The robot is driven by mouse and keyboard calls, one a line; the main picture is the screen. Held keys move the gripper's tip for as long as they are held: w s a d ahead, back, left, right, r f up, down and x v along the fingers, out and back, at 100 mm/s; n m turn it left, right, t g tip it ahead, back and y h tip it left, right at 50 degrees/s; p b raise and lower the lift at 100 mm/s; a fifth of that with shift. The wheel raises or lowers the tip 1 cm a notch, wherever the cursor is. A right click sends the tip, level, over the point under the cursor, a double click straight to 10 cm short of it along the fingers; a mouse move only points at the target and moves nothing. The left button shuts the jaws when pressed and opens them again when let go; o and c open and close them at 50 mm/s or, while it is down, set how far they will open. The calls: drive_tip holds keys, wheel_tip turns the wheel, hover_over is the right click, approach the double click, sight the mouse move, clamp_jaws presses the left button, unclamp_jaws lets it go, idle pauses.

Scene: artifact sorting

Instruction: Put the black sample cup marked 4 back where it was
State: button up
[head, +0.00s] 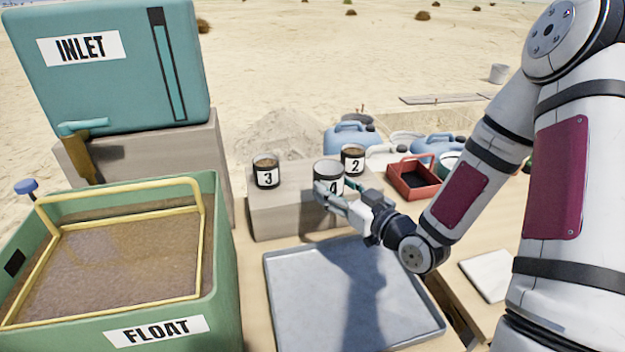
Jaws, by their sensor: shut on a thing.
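The black sample cup marked 4 (328,171) is upright, with its white label facing me. My gripper (333,192) is shut on it, with a finger across the lower part of the label. The cup is at the front edge of a low stone block (290,210), in front of cup 2; I cannot tell whether it touches the block's top. Cup 3 (266,172) stands on the block to the left, holding brown material. Cup 2 (352,158) stands farther back on the right.
A grey tray (285,300) lies below my gripper. The green FLOAT tank (225,290) with a yellow frame is at left, and the teal INLET tank (120,85) behind it.

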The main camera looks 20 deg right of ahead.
drive_tip(key=w, duration=0.5)
drive_tip(key=w+f+b, duration=0.1)
drive_tip(key=w, duration=0.9)
drive_tip(key=shift+w+a+f+b, duration=0.15)
drive_tip(key=shift+w+f+b, duration=0.1)
drive_tip(key=shift+b, duration=0.1)
drive_tip(key=shift+s+f+b, duration=0.1)
drive_tip(key=shift+f+b, duration=0.3)
drive_tip(key=shift+f, duration=1.25)
drive_tip(key=shift+f, duration=0.15)
drive_tip(key=o, duration=1.4)
drive_tip(key=shift+o, duration=0.2)
